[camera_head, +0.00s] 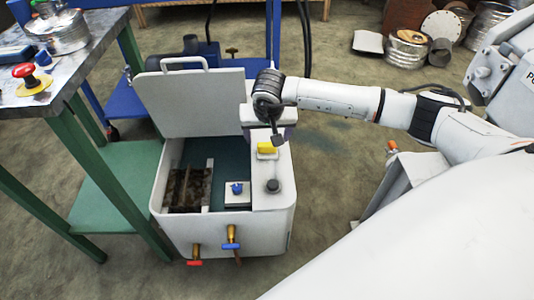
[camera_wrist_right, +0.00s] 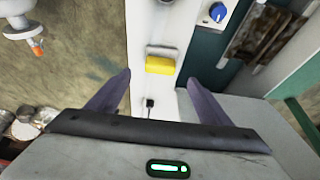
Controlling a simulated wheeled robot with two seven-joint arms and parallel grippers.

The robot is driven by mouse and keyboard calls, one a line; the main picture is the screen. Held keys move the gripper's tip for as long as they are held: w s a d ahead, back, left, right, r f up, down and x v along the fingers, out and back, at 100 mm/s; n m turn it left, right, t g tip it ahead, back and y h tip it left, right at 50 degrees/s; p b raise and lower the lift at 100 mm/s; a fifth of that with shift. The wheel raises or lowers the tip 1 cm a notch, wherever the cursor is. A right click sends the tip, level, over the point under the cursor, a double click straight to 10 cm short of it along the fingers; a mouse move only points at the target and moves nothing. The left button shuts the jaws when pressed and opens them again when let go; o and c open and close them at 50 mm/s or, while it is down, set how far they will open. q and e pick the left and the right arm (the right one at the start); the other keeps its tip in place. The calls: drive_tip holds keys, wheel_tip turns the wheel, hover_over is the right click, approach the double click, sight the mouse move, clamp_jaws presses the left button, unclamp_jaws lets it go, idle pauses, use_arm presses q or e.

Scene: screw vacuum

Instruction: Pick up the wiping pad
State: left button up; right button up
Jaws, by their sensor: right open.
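The wiping pad, a small yellow block (camera_head: 267,148), lies on the white top strip of the vacuum box (camera_head: 270,210). It also shows in the right wrist view (camera_wrist_right: 160,65), with a grey piece along its far side. My right gripper (camera_head: 274,128) is above and just behind the pad in the head view. In the right wrist view its two purple fingers (camera_wrist_right: 158,78) are spread wide, one to each side of the pad, with nothing between them in grip. Whether they are down at the pad's height is hard to tell. My left gripper is out of view.
The box's white lid (camera_head: 190,103) stands open behind. A blue knob (camera_head: 237,188), a dark round knob (camera_head: 273,186) and a brown filter (camera_head: 187,188) are near the pad. A metal workbench (camera_head: 85,60) with green legs stands at left. Metal cans (camera_head: 405,48) lie at back right.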

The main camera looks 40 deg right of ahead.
sight(267, 144)
drive_tip(key=x, duration=0.2)
drive_tip(key=shift+f+b, duration=0.35)
drive_tip(key=shift+f, duration=0.05)
drive_tip(key=b+x, duration=0.2)
drive_tip(key=x, duration=0.1)
drive_tip(key=shift+d+f, duration=0.1)
drive_tip(key=shift+f, duration=0.25)
drive_tip(key=shift+w+d+f, duration=0.15)
drive_tip(key=shift+w+f, duration=0.1)
drive_tip(key=shift+f, duration=0.2)
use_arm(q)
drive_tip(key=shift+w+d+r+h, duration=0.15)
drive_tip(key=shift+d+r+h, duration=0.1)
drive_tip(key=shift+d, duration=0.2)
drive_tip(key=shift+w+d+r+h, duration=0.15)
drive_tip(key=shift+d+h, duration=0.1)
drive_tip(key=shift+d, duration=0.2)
